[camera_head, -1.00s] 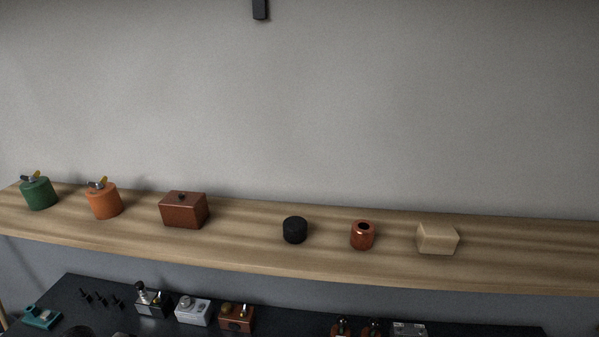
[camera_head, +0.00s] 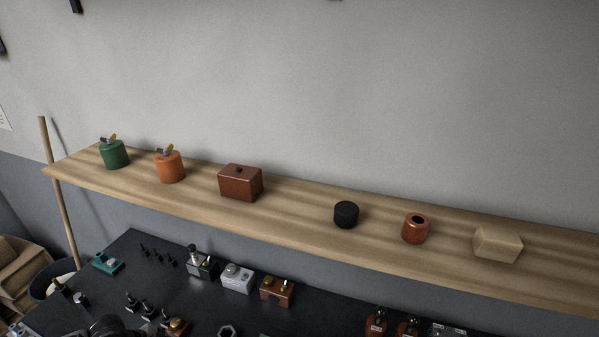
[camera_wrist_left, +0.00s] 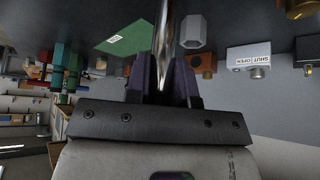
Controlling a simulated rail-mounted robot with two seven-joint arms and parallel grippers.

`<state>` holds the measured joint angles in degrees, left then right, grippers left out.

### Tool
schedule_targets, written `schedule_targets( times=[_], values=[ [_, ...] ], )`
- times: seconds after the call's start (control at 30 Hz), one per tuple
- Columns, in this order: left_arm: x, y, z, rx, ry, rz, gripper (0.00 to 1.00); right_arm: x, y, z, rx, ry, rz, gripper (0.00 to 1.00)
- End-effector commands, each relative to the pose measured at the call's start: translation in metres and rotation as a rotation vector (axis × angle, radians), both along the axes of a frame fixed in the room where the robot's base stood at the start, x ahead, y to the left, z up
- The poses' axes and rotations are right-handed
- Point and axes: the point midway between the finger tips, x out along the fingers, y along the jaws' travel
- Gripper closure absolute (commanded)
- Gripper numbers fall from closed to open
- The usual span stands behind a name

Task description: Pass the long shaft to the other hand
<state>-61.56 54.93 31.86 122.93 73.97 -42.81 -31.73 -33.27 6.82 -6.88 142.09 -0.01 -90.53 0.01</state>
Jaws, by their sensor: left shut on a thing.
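In the left wrist view, my left gripper (camera_wrist_left: 162,82) is shut on a shiny metal shaft (camera_wrist_left: 163,28). The shaft runs from between the dark finger pads towards the top edge of that view, where its far end is cut off. The head view shows neither gripper and not the shaft. My right gripper is in neither view.
A dark workbench (camera_head: 185,277) carries small devices, among them a silver block (camera_head: 237,278) and a copper-brown block (camera_head: 277,291). A wooden shelf (camera_head: 300,212) above it holds canisters, a brown box (camera_head: 240,183) and a black cylinder (camera_head: 346,214). A wooden pole (camera_head: 58,195) stands left.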

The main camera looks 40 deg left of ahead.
Motion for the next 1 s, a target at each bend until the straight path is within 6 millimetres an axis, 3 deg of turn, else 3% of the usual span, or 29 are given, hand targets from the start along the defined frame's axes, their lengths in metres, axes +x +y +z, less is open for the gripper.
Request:
schedule_targets(
  times=[0.17,0.3,0.63,0.83,1.0],
  values=[
    [-0.006,-0.007,-0.003,0.0,0.001,-0.015,1.0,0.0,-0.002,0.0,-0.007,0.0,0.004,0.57],
    [-0.012,-0.026,-0.007,-0.004,-0.002,-0.045,1.0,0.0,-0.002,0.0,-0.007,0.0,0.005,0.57],
    [-0.006,-0.052,-0.009,-0.004,-0.007,-0.081,1.0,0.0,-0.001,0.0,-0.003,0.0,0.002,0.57],
    [0.006,-0.076,-0.008,-0.003,-0.008,-0.116,1.0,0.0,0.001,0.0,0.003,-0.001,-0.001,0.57],
    [0.029,-0.107,-0.001,-0.002,-0.012,-0.157,1.0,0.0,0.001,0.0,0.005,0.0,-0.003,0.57]
  ],
)
